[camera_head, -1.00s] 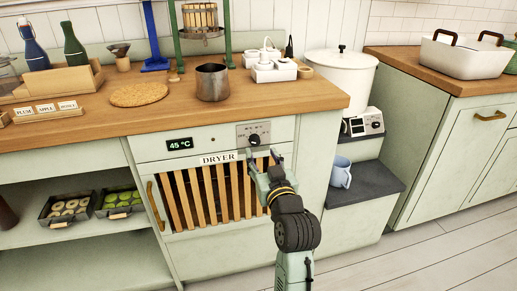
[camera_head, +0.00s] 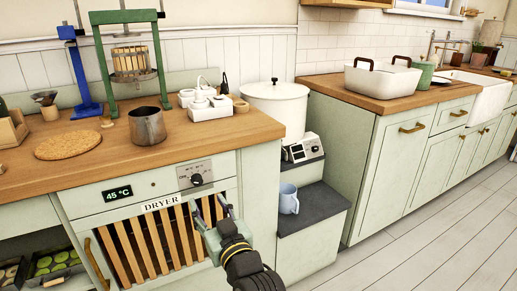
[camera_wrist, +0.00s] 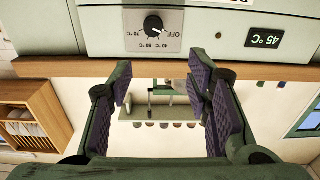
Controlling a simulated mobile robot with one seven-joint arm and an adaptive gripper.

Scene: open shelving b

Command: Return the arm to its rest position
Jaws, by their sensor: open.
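My gripper (camera_head: 209,207) is open and empty, in front of the right end of the dryer's wooden slats (camera_head: 150,245) in the head view. In the wrist view its two purple-padded fingers (camera_wrist: 160,88) stand wide apart with nothing between them. The dryer's temperature knob (camera_head: 196,179) is just above the gripper in the head view. The knob also shows in the wrist view (camera_wrist: 153,24), where the scene is upside down. Whether the gripper touches the dryer front is not clear.
A metal pot (camera_head: 147,127) and a cork mat (camera_head: 68,146) are on the wooden counter. A white pot (camera_head: 276,105) and a blue mug (camera_head: 288,200) stand on the steps to the right. The plank floor (camera_head: 430,235) at the right is clear.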

